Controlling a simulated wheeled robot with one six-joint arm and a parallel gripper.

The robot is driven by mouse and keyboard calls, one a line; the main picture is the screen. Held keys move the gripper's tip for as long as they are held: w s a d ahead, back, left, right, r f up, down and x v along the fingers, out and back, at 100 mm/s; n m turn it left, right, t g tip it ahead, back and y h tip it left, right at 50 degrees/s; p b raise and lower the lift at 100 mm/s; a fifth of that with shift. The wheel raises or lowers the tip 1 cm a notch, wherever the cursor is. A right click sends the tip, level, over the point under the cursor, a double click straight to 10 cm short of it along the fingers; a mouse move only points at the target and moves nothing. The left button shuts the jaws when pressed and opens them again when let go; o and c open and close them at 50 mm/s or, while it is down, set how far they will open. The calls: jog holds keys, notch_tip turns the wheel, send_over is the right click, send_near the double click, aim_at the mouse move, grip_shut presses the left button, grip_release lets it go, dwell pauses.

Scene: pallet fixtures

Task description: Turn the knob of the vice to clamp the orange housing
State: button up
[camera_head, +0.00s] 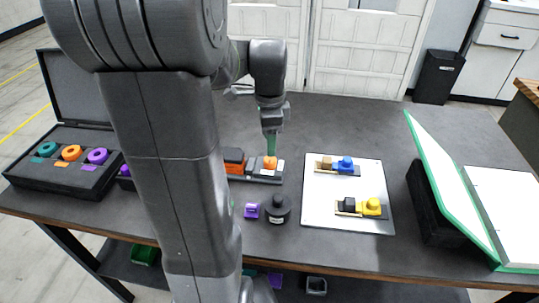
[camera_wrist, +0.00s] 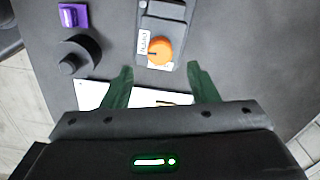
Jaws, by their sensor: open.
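The vice (camera_head: 262,179) is a long dark fixture lying on the table in the head view. Its orange knob (camera_head: 270,162) is at its right end, beside a white label. The orange housing (camera_head: 234,155) appears at the vice's left part, partly hidden by my arm. I cannot tell how tightly the jaws hold it. In the wrist view the orange knob (camera_wrist: 159,50) is clear, and the vice body (camera_wrist: 163,17) runs off the top edge. My gripper (camera_wrist: 160,69) is open, its green fingers apart, with nothing between the tips. In the head view my gripper (camera_head: 270,142) is just above the knob.
A dark round part (camera_head: 277,208) and a small purple block (camera_head: 251,211) stand in front of the vice. A white board (camera_head: 318,212) with blue-knobbed and yellow-knobbed fixtures lies to the right. An open case (camera_head: 70,180) with coloured rings is at left. A green-edged panel (camera_head: 440,170) stands at right.

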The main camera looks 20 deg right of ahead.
aim_at(270, 159)
notch_tip(270, 159, down, 6)
jog(key=shift+f, duration=0.1)
jog(key=shift+c, duration=0.3)
jog(key=c, duration=0.9)
